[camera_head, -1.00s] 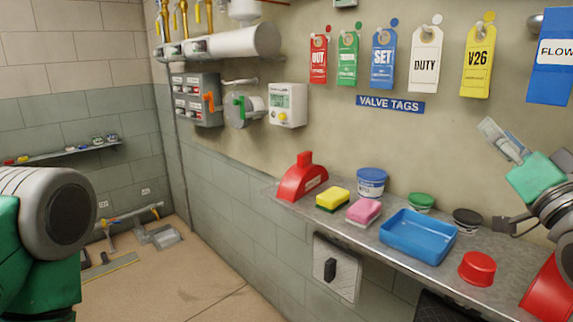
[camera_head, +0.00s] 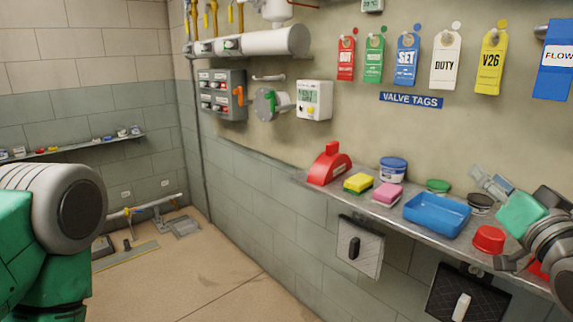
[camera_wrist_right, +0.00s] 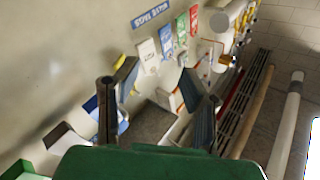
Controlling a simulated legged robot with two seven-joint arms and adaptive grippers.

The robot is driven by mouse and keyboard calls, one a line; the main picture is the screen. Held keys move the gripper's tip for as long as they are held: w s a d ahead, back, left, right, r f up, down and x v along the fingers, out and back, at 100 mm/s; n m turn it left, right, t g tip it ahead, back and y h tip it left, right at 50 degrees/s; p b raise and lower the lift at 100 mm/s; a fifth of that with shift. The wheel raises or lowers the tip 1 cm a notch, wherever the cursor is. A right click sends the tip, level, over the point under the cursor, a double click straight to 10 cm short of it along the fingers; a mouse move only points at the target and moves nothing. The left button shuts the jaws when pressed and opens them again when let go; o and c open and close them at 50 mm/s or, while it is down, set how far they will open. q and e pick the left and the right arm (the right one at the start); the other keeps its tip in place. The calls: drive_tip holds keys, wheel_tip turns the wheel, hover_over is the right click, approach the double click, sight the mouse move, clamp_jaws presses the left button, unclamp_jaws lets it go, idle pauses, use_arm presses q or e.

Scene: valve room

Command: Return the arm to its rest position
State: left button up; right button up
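My right gripper (camera_head: 496,218) is at the right edge of the head view, in front of the shelf's right end. Its green housing and grey fingers show, with part of the wrist cut off by the frame edge. In the right wrist view, the two fingers (camera_wrist_right: 160,82) stand well apart with nothing held between them. The green housing fills the bottom of that view. My left arm shows at the left of the head view as a green and grey link; its gripper is out of view.
The metal shelf (camera_head: 401,216) holds a blue tray (camera_head: 437,215), a red cap (camera_head: 488,239), sponges (camera_head: 358,183) and a red guard (camera_head: 328,164). Valve tags (camera_head: 446,57) hang above. Panels (camera_head: 360,247) sit below.

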drive_tip(key=s+a+f+n+g, duration=0.1)
drive_tip(key=s+a+f+g, duration=0.2)
drive_tip(key=f, duration=1)
drive_tip(key=s+f+n+g, duration=0.1)
drive_tip(key=s+f+g, duration=0.35)
drive_tip(key=f, duration=0.85)
drive_tip(key=s+a+f+n+g, duration=0.3)
drive_tip(key=s+f+g, duration=0.8)
drive_tip(key=s+f, duration=0.8)
drive_tip(key=s+a, duration=0.1)
drive_tip(key=s, duration=0.3)
drive_tip(key=shift+s+f+g, duration=0.2)
drive_tip(key=shift+f+g, duration=0.15)
drive_tip(key=shift+w+a, duration=0.1)
